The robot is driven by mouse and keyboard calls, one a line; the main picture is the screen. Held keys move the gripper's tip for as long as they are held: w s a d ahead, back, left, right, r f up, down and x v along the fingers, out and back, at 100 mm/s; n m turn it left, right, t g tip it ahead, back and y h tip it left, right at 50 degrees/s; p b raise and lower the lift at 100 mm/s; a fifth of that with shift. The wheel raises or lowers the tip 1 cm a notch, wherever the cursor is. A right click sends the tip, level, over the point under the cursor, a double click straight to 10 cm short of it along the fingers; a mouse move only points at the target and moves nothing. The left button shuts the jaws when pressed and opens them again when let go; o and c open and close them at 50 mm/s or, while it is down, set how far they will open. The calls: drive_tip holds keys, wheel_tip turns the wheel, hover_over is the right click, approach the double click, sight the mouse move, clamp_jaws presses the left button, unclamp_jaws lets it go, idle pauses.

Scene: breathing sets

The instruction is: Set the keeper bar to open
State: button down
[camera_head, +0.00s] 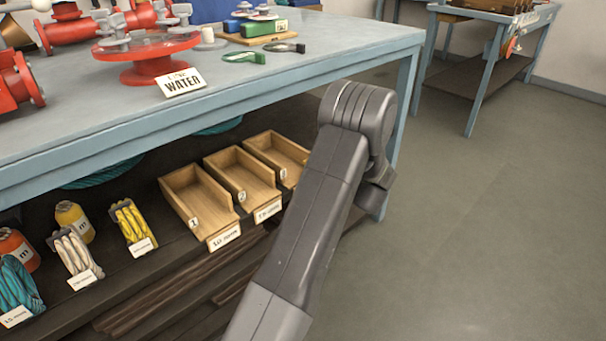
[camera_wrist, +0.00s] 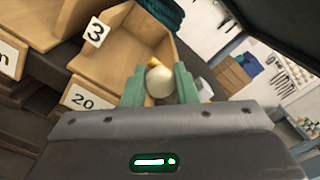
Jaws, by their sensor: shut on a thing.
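In the wrist view, my gripper (camera_wrist: 160,84) has its two green fingers on either side of a cream round knob (camera_wrist: 159,80), shut on it. A small yellowish piece (camera_wrist: 155,62) shows just behind the knob. I cannot tell whether the knob belongs to the keeper bar, and no keeper bar is clearly recognisable in either view. The knob is in front of the open wooden bin marked 3 (camera_wrist: 103,66). In the head view, my arm hides the gripper and what it holds.
The bench (camera_head: 330,45) carries red pipe fittings (camera_head: 150,62) and a WATER sign (camera_head: 183,83). Below it, wooden bins (camera_head: 195,200), coiled ropes (camera_head: 75,255) and bottles (camera_head: 75,220) fill the shelf. Floor to the right is clear up to another table (camera_head: 480,75).

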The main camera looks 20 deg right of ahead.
drive_tip(key=shift+w+d, duration=0.25)
drive_tip(key=shift+d, duration=0.25)
drive_tip(key=shift+w+d, duration=0.25)
drive_tip(key=shift+d, duration=0.2)
drive_tip(key=c, duration=1.5)
unclamp_jaws()
drive_tip(key=o, duration=0.4)
drive_tip(key=shift+w+a+f, duration=0.15)
drive_tip(key=shift+c, duration=0.2)
